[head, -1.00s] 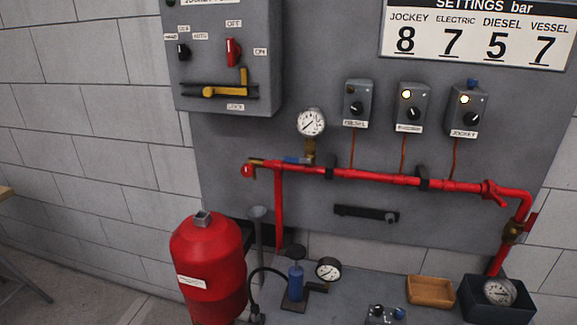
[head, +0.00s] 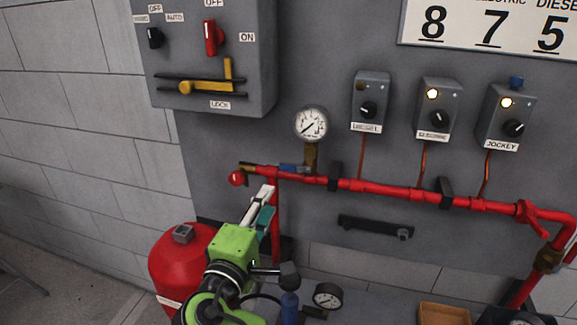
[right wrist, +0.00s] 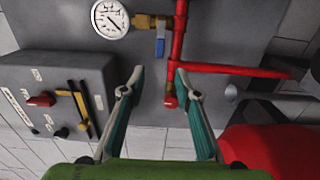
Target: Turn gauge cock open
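The gauge cock (head: 311,156) is a brass fitting under the white dial gauge (head: 311,124), on the red pipe. Its blue lever (head: 292,168) lies along the pipe, pointing left. In the right wrist view the blue lever (right wrist: 160,46) hangs from the brass cock (right wrist: 148,21), beyond the fingertips. My right gripper (head: 266,192) is just below and left of the lever, in front of the pipe. In the right wrist view my right gripper (right wrist: 159,72) is open and empty, its fingers wide apart. My left gripper is not in view.
The red pipe (head: 390,189) runs along the grey panel. A red cylinder (head: 180,258) stands at lower left. A switch box (head: 212,60) is at upper left and three small control boxes (head: 437,106) are to the right. A blue hand pump (head: 289,303) stands below.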

